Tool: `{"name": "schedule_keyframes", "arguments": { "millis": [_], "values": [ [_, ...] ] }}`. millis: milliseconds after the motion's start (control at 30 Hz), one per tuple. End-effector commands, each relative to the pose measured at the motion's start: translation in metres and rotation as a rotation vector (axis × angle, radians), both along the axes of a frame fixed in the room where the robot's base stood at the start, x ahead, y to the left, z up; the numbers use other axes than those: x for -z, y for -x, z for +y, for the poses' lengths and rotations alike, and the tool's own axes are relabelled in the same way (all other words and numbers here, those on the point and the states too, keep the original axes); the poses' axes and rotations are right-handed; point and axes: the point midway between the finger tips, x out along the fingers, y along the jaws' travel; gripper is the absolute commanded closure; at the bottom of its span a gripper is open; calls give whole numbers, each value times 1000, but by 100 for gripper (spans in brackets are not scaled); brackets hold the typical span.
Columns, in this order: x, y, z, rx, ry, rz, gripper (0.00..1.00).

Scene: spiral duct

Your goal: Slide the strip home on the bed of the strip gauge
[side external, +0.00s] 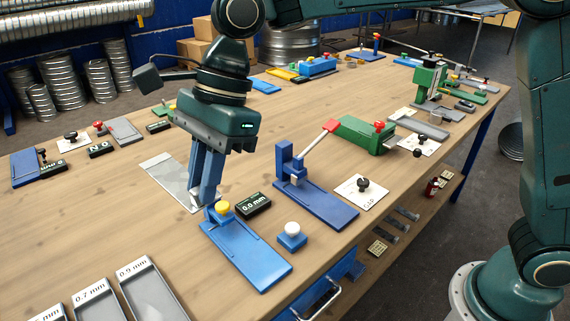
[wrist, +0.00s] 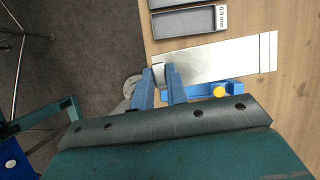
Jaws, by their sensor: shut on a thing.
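The strip (side external: 166,175) is a flat, pale metal sheet, low over or on the wooden table; I cannot tell if it touches. My gripper (side external: 207,203) is shut on its near end. In the wrist view my gripper (wrist: 161,76) holds the left end, and the strip (wrist: 215,60) runs right to an end with a dark cross line. The strip gauge (side external: 252,262) is a blue bed with a yellow knob (side external: 219,208) at its far end. In the wrist view the gauge (wrist: 195,90) lies beside the strip, partly hidden by my gripper body.
A black 0.0 mm readout (side external: 253,205) stands beside the gauge, and a blue block with a white button (side external: 291,235) is to its right. A blue lever stand (side external: 318,203) is farther right. Labelled trays (side external: 150,287) lie at front left. The table left of the strip is mostly clear.

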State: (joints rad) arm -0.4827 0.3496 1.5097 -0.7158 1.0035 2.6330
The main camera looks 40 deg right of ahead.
Motion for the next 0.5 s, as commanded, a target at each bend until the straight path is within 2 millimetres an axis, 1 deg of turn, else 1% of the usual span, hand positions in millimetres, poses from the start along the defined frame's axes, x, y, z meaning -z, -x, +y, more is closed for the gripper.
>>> {"name": "schedule_keyframes", "arguments": {
  "millis": [233, 500],
  "values": [
    [42, 2, -14, 23, 2, 3, 100],
    [99, 11, -43, 57, 4, 3, 100]
  ]
}}
